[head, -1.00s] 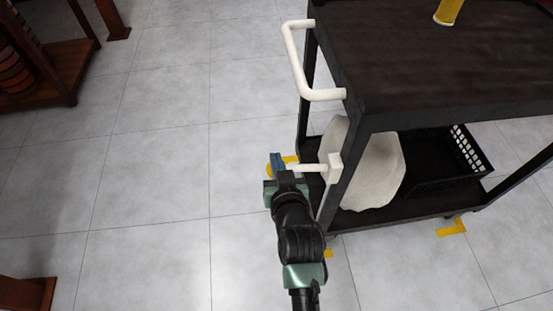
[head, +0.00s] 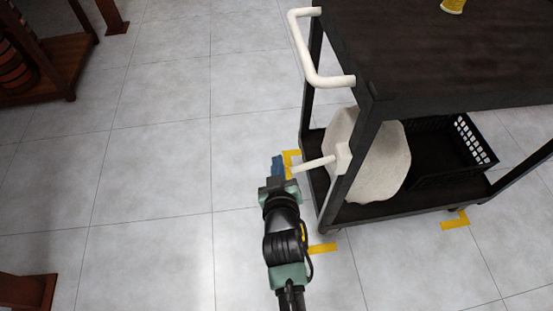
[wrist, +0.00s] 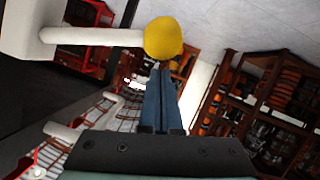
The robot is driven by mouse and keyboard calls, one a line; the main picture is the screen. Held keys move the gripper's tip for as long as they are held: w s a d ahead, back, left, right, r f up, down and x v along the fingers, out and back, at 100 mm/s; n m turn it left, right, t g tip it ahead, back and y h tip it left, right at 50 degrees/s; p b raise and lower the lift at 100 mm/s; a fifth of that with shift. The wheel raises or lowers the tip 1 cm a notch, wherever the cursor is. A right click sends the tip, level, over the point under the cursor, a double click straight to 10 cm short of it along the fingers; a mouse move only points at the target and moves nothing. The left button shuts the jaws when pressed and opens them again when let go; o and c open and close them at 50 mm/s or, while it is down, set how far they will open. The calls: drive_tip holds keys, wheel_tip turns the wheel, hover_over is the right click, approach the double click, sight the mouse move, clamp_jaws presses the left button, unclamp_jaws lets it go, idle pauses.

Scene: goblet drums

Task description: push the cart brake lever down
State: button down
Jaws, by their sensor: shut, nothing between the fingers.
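The brake lever (head: 315,164) is a white rod on a white block on the cart's left post. In the head view it slopes down toward its outer end. In the wrist view the lever (wrist: 95,36) ends in a yellow knob (wrist: 163,38). My gripper (head: 278,160) is at the lever's outer end, its blue fingers together and empty. In the wrist view the fingertips of my gripper (wrist: 163,68) appear just below the knob; I cannot tell whether they touch it. The dark cart (head: 440,65) stands at the right.
A white handle (head: 303,50) juts from the cart above the lever. A pale rounded sack (head: 385,160) and a black basket (head: 455,150) are on the lower shelf. Yellow marks (head: 455,220) are on the floor. Open tiled floor (head: 150,180) lies to the left.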

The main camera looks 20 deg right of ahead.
drive_tip(key=shift+d+f+b, duration=0.15)
drive_tip(key=shift+f+b, duration=0.35)
drive_tip(key=shift+f, duration=0.55)
drive_tip(key=shift+d+f+b, duration=0.1)
drive_tip(key=shift+f+b, duration=0.4)
drive_tip(key=shift+f, duration=0.5)
drive_tip(key=shift+s, duration=0.1)
drive_tip(key=shift+r+p, duration=0.8)
drive_tip(key=shift+p, duration=0.05)
drive_tip(key=shift+w+r, duration=0.25)
drive_tip(key=shift+r, duration=0.1)
drive_tip(key=s+a+r+p, duration=0.3)
drive_tip(key=s+a+r, duration=0.1)
drive_tip(key=s+a, duration=0.1)
drive_tip(key=shift+s+r, duration=0.4)
drive_tip(key=shift+s, duration=0.1)
drive_tip(key=shift+a, duration=0.1)
